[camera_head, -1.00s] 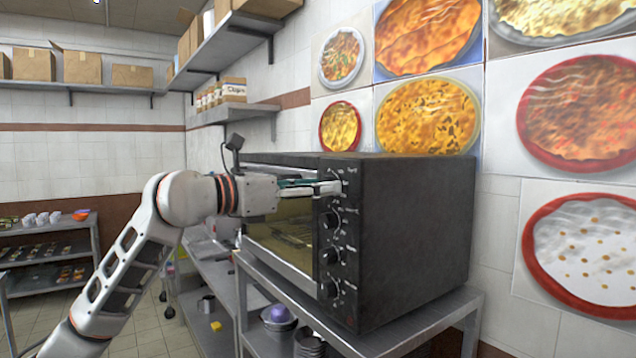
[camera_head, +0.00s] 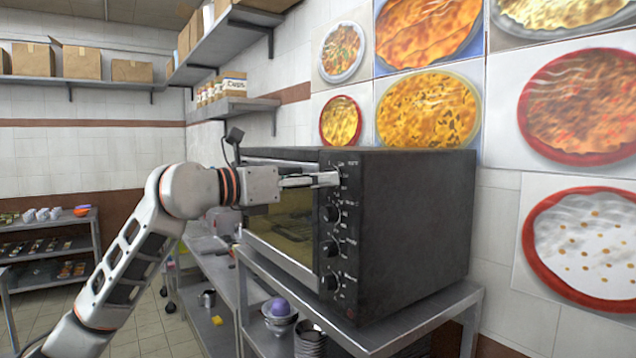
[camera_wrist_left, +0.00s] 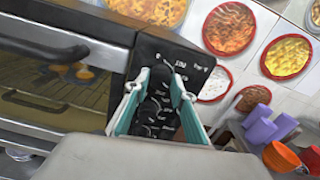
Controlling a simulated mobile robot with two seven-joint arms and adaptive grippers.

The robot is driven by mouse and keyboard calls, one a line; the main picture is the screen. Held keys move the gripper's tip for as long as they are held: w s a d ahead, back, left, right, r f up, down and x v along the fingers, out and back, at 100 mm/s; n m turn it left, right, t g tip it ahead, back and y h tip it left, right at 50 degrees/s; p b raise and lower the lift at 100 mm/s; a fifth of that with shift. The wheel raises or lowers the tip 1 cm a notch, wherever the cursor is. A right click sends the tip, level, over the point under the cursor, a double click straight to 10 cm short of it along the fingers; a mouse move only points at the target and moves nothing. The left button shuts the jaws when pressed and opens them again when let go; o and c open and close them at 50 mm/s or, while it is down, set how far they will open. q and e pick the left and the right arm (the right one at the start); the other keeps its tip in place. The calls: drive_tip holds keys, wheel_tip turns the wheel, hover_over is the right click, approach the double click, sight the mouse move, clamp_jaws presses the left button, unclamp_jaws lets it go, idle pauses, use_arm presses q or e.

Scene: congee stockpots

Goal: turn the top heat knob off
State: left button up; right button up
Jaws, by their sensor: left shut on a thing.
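The black oven (camera_head: 415,225) stands on a metal table, with a column of dark knobs on its front panel. My left gripper (camera_head: 333,179) reaches in from the left at the top of this panel. Its fingers hide the top heat knob in the head view. In the left wrist view, the top knob (camera_wrist_left: 160,77) sits between the two teal-and-white fingers of my left gripper (camera_wrist_left: 158,88), which are shut on it. The knob's pointer is hard to read. Lower knobs (camera_head: 331,214) show below the gripper. My right gripper is in neither view.
The oven's glass door (camera_head: 285,225) is closed, just left of the panel. The metal table (camera_head: 400,335) holds the oven, with bowls (camera_head: 280,317) on a shelf beneath. A wall shelf (camera_head: 235,108) with containers is above and behind my left arm.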

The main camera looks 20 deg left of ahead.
use_arm(q)
drive_tip(key=n+b, duration=0.1)
drive_tip(key=n, duration=1)
drive_tip(key=n+b, duration=0.1)
drive_tip(key=n, duration=1)
drive_tip(key=shift+r+n, duration=0.2)
drive_tip(key=shift+n, duration=0.1)
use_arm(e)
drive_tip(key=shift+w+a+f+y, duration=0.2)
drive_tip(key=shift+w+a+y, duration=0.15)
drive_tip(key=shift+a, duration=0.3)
use_arm(q)
drive_tip(key=o, duration=1.1)
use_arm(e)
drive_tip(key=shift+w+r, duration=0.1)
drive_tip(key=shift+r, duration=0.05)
